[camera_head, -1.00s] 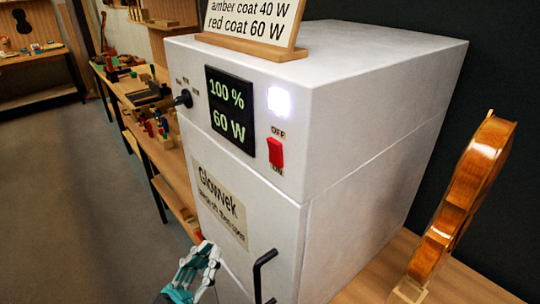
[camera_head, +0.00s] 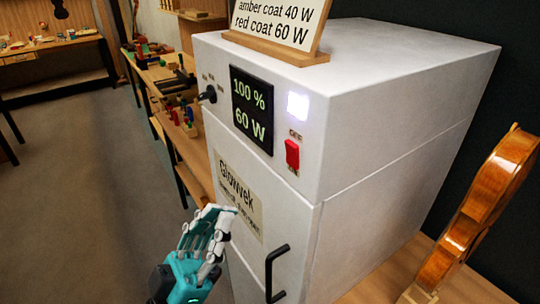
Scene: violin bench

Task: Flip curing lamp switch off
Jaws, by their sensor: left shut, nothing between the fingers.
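The white curing lamp cabinet (camera_head: 395,130) fills the middle of the head view. Its red rocker switch (camera_head: 292,155) sits on the front face at the upper right, between the OFF label above and the ON label below. A white lamp (camera_head: 298,106) above it glows. The display (camera_head: 252,110) reads 100 % and 60 W. My left gripper (camera_head: 222,216) is shut and empty, in front of the cabinet's lower front by the Glowvek label (camera_head: 240,196), below and left of the switch and apart from it. My right gripper is not in view.
A black door handle (camera_head: 275,272) sticks out just right of my left gripper. A black knob (camera_head: 208,94) is left of the display. A sign (camera_head: 280,22) stands on top of the cabinet. A violin (camera_head: 475,215) stands at the right. Benches with tools are behind at left.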

